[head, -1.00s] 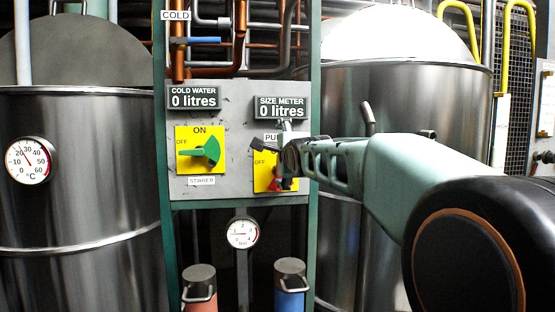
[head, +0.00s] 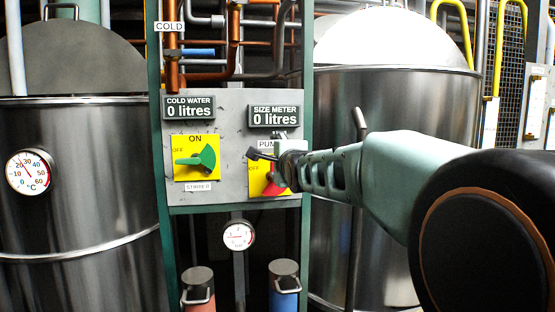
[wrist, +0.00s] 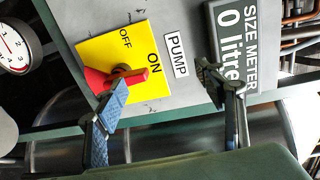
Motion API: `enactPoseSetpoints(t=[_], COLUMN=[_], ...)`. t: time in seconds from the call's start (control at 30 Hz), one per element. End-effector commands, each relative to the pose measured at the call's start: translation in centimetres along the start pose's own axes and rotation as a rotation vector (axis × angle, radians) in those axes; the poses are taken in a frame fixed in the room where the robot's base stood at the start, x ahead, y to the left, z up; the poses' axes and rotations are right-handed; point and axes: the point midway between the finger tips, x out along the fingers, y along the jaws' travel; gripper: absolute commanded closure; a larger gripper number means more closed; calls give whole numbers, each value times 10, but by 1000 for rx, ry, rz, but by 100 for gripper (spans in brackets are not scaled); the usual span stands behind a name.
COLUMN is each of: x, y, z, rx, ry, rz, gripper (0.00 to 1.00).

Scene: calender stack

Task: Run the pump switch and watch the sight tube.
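The pump switch is a red rotary handle (wrist: 135,77) on a yellow plate (wrist: 110,50) marked OFF and ON. In the wrist view, where the panel appears turned sideways, the handle's bar points toward the ON side. My gripper (wrist: 163,82) is open, its fingers wide apart. One blue-padded finger overlaps the handle; I cannot tell whether it touches. The other finger is in front of the size meter (wrist: 232,45). In the head view my gripper (head: 268,148) partly covers the pump plate (head: 255,175). The size meter (head: 274,116) reads 0 litres. I cannot clearly identify a sight tube.
The cold water display (head: 189,107) reads 0 litres. The green stirrer switch (head: 195,160) sits left of the pump switch. Steel tanks (head: 75,180) flank the panel. A pressure gauge (head: 238,235) and red and blue cylinders (head: 284,290) are below. Copper pipes (head: 205,65) run above.

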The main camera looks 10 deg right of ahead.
Motion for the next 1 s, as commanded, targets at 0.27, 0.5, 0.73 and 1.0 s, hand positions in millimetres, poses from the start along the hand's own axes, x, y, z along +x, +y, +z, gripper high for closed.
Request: enactPoseSetpoints(t=[0.27, 0.5, 0.73, 1.0], x=[-9, -19, -29, -43], y=[2, 4, 6, 8], z=[0, -1, -1, 0], rx=[-2, -1, 0, 0], ry=[3, 4, 3, 1], rz=[8, 10, 11, 12], gripper=[36, 36, 36, 36])
